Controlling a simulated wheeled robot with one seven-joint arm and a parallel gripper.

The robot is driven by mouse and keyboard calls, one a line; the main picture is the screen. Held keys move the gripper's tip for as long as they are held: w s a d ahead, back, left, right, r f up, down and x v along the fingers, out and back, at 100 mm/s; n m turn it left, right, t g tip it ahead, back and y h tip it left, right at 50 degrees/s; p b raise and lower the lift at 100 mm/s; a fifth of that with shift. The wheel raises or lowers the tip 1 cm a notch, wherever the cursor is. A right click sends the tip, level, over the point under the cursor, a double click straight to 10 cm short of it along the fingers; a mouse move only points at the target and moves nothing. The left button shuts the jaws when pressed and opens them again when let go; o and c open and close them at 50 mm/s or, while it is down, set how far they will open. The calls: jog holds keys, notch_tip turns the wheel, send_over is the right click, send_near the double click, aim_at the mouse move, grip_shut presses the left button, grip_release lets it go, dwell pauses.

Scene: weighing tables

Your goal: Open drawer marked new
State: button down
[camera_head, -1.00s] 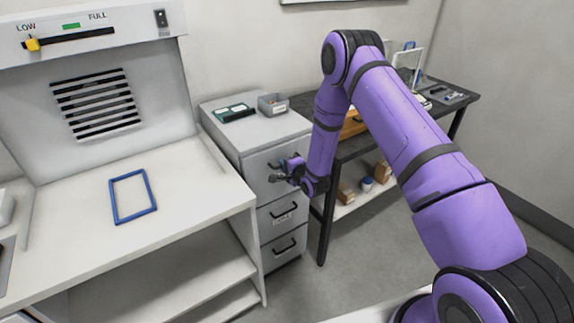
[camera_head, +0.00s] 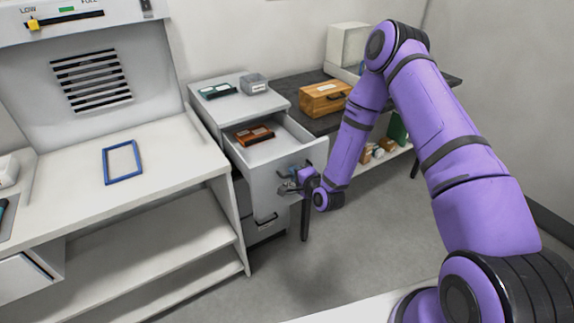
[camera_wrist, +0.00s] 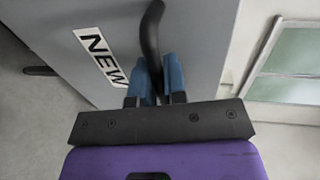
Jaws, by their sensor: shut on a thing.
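The top drawer (camera_head: 270,160) of the grey cabinet stands pulled well out, and its inside shows from above. In the wrist view the drawer front (camera_wrist: 60,25) bears a white label reading NEW (camera_wrist: 101,56). My gripper (camera_head: 290,185) is at that drawer front, and in the wrist view its blue fingers (camera_wrist: 157,78) are shut on the dark curved handle (camera_wrist: 151,35). A reddish-brown case (camera_head: 254,134) lies inside the drawer near its back. The label is too small to read in the head view.
A lower drawer with a handle (camera_head: 267,219) is below, shut. A green-black case (camera_head: 219,90) and a grey bin (camera_head: 254,83) sit on the cabinet top. A bench with a blue frame (camera_head: 123,161) is left; a wooden box (camera_head: 325,97) is on the dark table right.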

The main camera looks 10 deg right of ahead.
jog(key=f+v, duration=0.1)
jog(key=v, duration=0.5)
jog(key=shift+s, duration=0.35)
jog(key=shift+d+f, duration=0.15)
jog(key=c, duration=1.2)
grip_release()
jog(key=v, duration=1)
jog(key=shift+s+d, duration=0.1)
jog(key=shift+s, duration=0.3)
